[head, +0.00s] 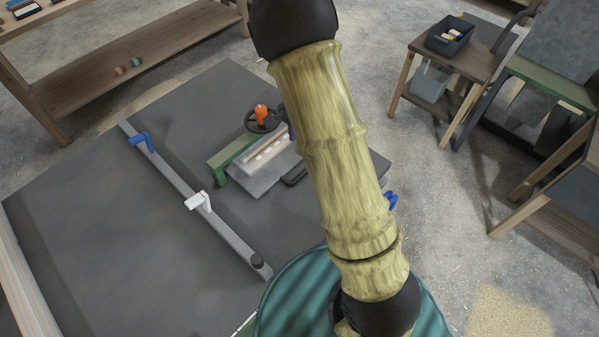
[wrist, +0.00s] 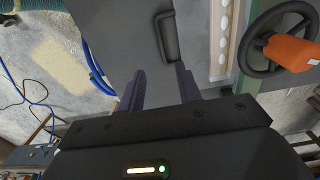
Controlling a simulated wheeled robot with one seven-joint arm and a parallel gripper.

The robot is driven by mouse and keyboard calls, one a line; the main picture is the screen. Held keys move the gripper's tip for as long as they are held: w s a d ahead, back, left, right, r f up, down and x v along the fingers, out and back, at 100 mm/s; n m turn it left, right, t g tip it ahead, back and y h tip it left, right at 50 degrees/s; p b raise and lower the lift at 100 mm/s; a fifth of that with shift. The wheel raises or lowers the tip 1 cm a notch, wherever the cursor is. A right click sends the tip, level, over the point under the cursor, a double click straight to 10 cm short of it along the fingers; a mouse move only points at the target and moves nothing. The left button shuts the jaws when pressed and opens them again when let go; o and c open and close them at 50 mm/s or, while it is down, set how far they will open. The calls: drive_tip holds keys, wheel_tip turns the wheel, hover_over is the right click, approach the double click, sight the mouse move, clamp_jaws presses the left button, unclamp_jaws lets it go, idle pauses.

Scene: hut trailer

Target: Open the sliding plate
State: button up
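A grey plate with a dark bar handle lies at the edge of the grey machine table, and I take it as the sliding plate. The handle (head: 294,174) shows in the head view just left of my arm, and it also shows at the top middle of the wrist view (wrist: 168,38). My gripper (wrist: 160,68) is open, with two purple fingers apart and nothing between them. The handle's near end is just beyond the fingertips, closer to the right finger. Whether they touch is unclear. My arm hides the gripper and part of the plate in the head view.
A green bracket (head: 217,167) and a grey fence rail (head: 178,182) are on the table. A wooden side table (head: 462,62) stands at right.

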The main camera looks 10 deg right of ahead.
sight(300, 176)
wheel_tip(300, 176, down, 17)
drive_tip(key=shift+f+p, duration=0.15)
drive_tip(key=shift+p, duration=0.9)
clamp_jaws()
